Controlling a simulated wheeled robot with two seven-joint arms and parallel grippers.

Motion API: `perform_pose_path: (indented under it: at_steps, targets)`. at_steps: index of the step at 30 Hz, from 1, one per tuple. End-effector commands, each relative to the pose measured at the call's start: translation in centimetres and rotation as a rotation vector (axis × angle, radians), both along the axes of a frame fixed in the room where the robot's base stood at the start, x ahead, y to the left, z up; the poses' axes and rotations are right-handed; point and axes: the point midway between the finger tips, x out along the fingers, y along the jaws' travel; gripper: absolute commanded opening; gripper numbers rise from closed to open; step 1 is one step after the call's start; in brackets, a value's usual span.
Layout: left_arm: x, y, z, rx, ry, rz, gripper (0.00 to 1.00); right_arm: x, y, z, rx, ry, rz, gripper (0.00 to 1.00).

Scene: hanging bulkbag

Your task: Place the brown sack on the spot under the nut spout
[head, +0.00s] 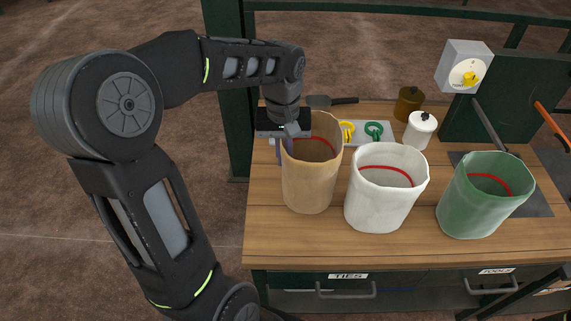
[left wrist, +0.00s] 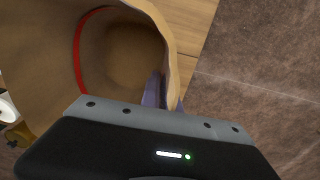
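The brown sack (head: 309,186) stands open and upright on the wooden bench, leftmost of three sacks. A red line runs around its inside. My left gripper (head: 285,150) is at its left rim, pointing down. In the left wrist view, the sack (left wrist: 40,55) fills the left side, and the fingers of my left gripper (left wrist: 164,92) sit close together with the rim between them, one inside and one outside; they look shut on it. The fingertips are partly hidden. My right gripper is not in view. I cannot make out the nut spout or the spot under it.
A white sack (head: 382,205) and a green sack (head: 478,210) stand to the right. Behind are yellow and green rings on a tray (head: 361,127), a white jar (head: 420,130), a brown jar (head: 408,103) and a box with a yellow knob (head: 466,66). Bare bench (head: 400,248) lies in front.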

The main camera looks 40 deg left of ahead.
Motion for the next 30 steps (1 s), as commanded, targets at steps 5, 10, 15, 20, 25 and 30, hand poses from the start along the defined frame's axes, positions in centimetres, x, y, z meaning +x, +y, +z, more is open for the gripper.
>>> perform_pose_path:
  at_steps: [5,10,15,20,25,30]
  targets:
    - [0.0,0.0,0.0,0.0,0.0,0.0,0.0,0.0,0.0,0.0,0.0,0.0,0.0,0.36]
    - [-0.1,0.0,-1.8,-0.001,0.003,0.0,0.0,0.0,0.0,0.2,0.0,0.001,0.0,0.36]
    - [0.0,-0.1,-3.6,-0.001,0.0,-0.001,0.0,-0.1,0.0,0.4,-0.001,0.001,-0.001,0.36]
    - [0.0,0.0,-3.7,0.0,-0.001,-0.001,0.0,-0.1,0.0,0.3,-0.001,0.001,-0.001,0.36]
    - [0.0,0.0,-4.0,0.0,-0.001,-0.001,0.0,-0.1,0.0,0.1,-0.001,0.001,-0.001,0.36]
    - [0.0,0.0,-4.0,-0.001,-0.001,-0.001,0.14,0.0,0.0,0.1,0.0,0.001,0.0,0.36]
